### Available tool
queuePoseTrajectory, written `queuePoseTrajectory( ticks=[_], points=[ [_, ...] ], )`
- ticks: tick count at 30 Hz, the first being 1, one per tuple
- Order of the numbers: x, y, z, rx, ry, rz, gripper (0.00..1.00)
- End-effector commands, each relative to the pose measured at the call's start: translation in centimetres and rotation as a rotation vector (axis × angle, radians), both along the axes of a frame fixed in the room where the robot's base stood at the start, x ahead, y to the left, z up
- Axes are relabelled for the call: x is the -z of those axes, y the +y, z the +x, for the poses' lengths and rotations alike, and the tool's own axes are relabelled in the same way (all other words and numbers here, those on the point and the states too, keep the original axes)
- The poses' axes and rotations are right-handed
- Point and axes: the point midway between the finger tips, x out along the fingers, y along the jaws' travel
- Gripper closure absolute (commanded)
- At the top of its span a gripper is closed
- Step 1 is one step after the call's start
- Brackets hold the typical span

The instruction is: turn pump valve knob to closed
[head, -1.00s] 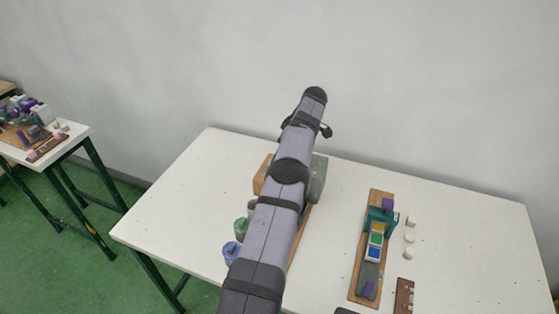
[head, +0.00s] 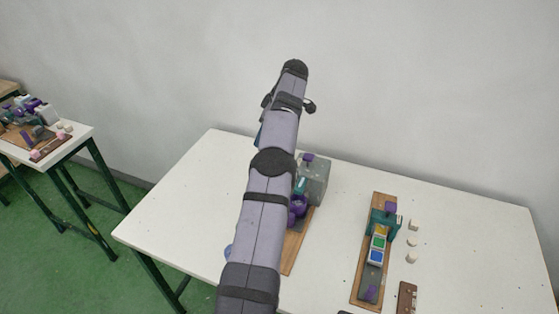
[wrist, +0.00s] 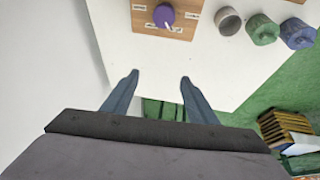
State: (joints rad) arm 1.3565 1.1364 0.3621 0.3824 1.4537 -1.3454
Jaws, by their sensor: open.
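In the wrist view a round purple knob (wrist: 164,15) with a white pointer mark sits on a wooden plate (wrist: 182,32). Small white labels surround it; I cannot read them. The plate is cut by the top edge of the picture. My gripper (wrist: 159,77) is open and empty, its two grey-blue fingers apart. The knob lies beyond the fingertips, clear of them. In the head view my arm hides the knob plate, and my fingers cannot be made out there.
Grey (wrist: 228,21), green (wrist: 262,29) and blue (wrist: 297,33) jars stand right of the plate. In the head view a grey box (head: 314,180) with purple and teal parts stands beside my arm. A board with coloured blocks (head: 375,250) lies to the right. The table's left side is clear.

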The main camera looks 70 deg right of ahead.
Motion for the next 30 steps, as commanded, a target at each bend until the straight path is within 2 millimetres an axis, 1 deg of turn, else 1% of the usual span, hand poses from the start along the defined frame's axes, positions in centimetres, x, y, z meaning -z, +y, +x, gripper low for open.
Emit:
queuePoseTrajectory(
  ticks=[1,3,4,6,8,11,16,18,22,24,27,30],
  points=[
    [-1.6,1.1,2.0,-0.035,-0.001,-0.010,0.47],
    [-2.7,2.8,3.7,-0.075,0.020,-0.005,0.47],
    [-2.9,3.6,4.1,-0.090,0.038,0.000,0.47],
    [-2.8,4.9,4.5,-0.113,0.088,0.002,0.47],
    [-2.5,5.6,4.4,-0.113,0.133,0.001,0.47],
    [-1.4,6.4,3.5,-0.026,0.212,0.011,0.47],
    [1.5,6.4,0.3,0.296,0.313,0.032,0.47],
    [2.9,6.2,-1.0,0.441,0.336,0.036,0.47],
    [5.3,5.7,-3.0,0.711,0.345,0.035,0.47],
    [6.1,5.3,-3.6,0.855,0.323,0.026,0.47],
    [6.6,4.3,-4.2,1.057,0.265,0.012,0.47],
    [6.3,3.0,-4.1,1.245,0.174,0.003,0.47]
  ],
)
